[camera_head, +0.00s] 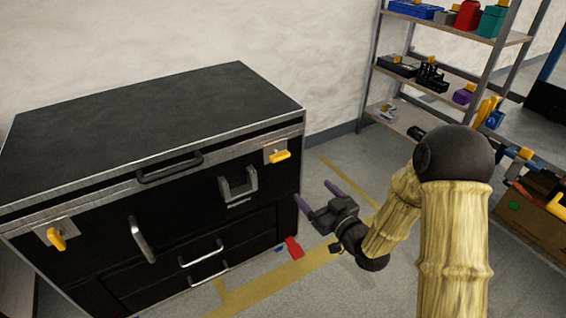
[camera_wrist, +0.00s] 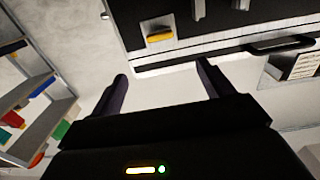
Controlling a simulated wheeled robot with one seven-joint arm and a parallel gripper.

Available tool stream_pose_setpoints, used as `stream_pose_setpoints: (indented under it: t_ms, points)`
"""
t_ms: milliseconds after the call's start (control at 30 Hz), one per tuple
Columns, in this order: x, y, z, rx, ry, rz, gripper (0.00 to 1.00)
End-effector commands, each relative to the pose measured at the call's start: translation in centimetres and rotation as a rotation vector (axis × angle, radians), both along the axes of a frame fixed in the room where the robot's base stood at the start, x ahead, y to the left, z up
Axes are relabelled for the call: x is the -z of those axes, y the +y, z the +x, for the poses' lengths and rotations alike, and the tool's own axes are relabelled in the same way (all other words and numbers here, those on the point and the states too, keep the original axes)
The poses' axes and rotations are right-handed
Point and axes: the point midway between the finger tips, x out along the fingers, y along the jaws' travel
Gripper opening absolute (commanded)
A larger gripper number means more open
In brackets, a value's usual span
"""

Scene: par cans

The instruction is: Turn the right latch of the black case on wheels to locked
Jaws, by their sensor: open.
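The black case (camera_head: 150,130) fills the left of the head view, with a closed lid and silver edging. Its right latch (camera_head: 280,156) has a yellow handle on a metal plate at the front's upper right; the handle lies near horizontal, slightly tilted. The same latch (camera_wrist: 160,37) shows in the wrist view, above and between the fingers. The left latch (camera_head: 57,239) has a yellow handle that points steeply down. My gripper (camera_head: 315,198) is open and empty, apart from the case, to the right of and below the right latch. Its two purple fingers (camera_wrist: 160,85) are spread wide. The case's wheels are hidden.
The case front has a lid handle (camera_head: 170,168), a grey bracket (camera_head: 238,184) and drawer pulls (camera_head: 200,253). A red object (camera_head: 293,247) lies on the floor by the case. Shelves (camera_head: 440,95) with tools stand at the back right. Floor between case and shelves is mostly clear.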

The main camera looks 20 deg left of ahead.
Motion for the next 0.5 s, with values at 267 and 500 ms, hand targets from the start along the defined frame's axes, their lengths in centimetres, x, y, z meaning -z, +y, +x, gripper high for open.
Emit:
stream_pose_setpoints:
  t_ms: [267, 500]
  points:
    - [0.1, 0.9, 0.7, -0.001, -0.001, -0.001, 0.8]
    - [0.2, 3.7, 3.1, -0.002, -0.002, -0.001, 0.8]
